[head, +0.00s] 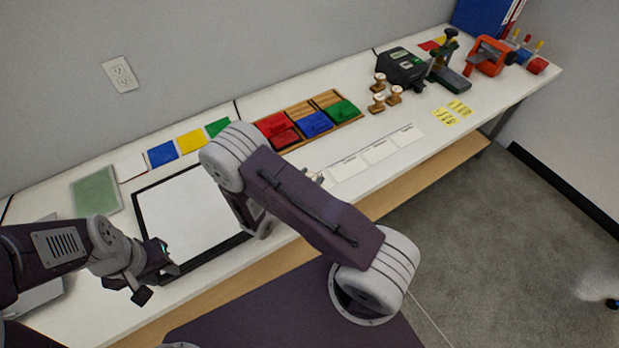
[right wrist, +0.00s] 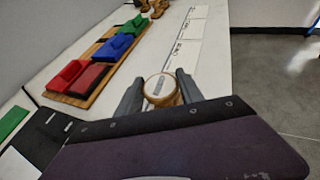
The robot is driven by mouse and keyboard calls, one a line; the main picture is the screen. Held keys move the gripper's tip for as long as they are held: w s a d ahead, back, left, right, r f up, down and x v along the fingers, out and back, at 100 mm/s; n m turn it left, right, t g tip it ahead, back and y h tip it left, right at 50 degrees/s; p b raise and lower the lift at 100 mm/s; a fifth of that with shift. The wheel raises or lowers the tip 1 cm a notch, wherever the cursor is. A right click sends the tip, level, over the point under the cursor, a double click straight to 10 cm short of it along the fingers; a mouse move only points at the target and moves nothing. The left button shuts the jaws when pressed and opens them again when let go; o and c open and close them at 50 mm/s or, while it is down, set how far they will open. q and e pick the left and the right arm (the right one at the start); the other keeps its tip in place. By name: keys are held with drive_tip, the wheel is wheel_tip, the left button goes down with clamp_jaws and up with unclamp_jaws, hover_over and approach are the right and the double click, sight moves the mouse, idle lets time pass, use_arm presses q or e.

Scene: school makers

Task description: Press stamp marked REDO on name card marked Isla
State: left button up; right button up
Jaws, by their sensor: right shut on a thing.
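My right gripper (right wrist: 158,94) is shut on a wooden stamp (right wrist: 160,85) with a pale round top; the label on it is too small to read. In the head view my right arm hides most of this gripper. White name cards lie in a row along the table's front: the near one (head: 347,167), the middle one (head: 380,150) and the far one (head: 407,135). Their names are not legible, so I cannot tell which is Isla. The held stamp is at the near end of this row. My left gripper (head: 150,274) is open and empty by the black-framed white board.
Red, blue and green ink pads (head: 314,123) sit on a wooden tray behind the cards. Several other stamps (head: 379,92) stand beyond it. Yellow notes (head: 452,112) lie past the cards. A white board (head: 187,215) and coloured squares (head: 191,141) lie left.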

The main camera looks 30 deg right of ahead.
idle(0.4)
wheel_tip(320, 180, up, 5)
drive_tip(key=p, duration=0.4)
drive_tip(key=shift+f, duration=0.1)
idle(0.4)
